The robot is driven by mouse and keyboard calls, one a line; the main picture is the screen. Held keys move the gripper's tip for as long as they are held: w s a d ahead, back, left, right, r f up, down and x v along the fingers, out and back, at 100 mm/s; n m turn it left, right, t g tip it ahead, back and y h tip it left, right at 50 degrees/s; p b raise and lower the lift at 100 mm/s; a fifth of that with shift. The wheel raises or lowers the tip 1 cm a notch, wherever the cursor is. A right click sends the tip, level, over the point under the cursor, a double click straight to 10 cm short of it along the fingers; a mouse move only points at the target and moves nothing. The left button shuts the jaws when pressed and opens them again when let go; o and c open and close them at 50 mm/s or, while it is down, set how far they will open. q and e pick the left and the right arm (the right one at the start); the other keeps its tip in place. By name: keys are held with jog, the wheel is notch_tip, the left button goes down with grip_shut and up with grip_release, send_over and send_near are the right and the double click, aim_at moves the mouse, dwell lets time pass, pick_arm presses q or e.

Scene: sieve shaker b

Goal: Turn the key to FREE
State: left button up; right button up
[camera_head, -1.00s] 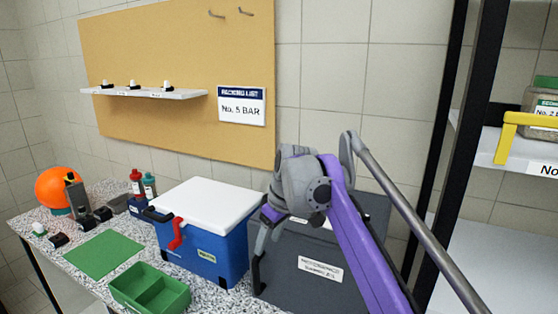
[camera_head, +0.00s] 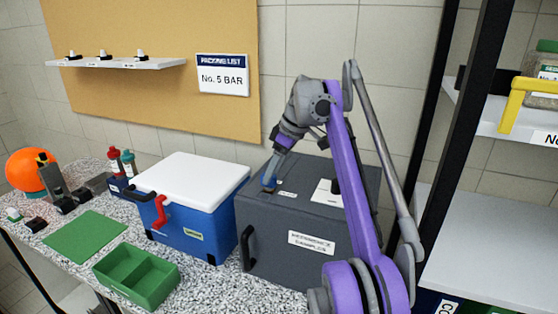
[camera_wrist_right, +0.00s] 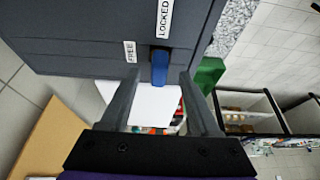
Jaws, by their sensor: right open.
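The dark grey reference-samples box (camera_head: 290,214) stands on the speckled table. Its blue key (camera_wrist_right: 159,68) sits in a black lock on the box's top; the key also shows small in the head view (camera_head: 269,182). A LOCKED label (camera_wrist_right: 165,18) lies beyond the lock in the wrist view, and a FREE label (camera_wrist_right: 129,51) lies to its left. My right gripper (camera_wrist_right: 160,82) is open, with one finger on each side of the key and gaps visible on both sides. It reaches down to the box top in the head view (camera_head: 272,176). My left gripper is out of view.
A blue cooler (camera_head: 195,228) with a white lid and red latch stands just left of the grey box. A green divided tray (camera_head: 136,274) and green mat (camera_head: 84,237) lie further left. A black-framed shelf (camera_head: 480,275) stands on the right.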

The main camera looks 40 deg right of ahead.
aim_at(269, 186)
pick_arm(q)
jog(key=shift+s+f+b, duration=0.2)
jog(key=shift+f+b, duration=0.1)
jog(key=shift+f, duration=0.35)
pick_arm(e)
jog(key=shift+x, duration=1.65)
jog(key=shift+w, duration=0.15)
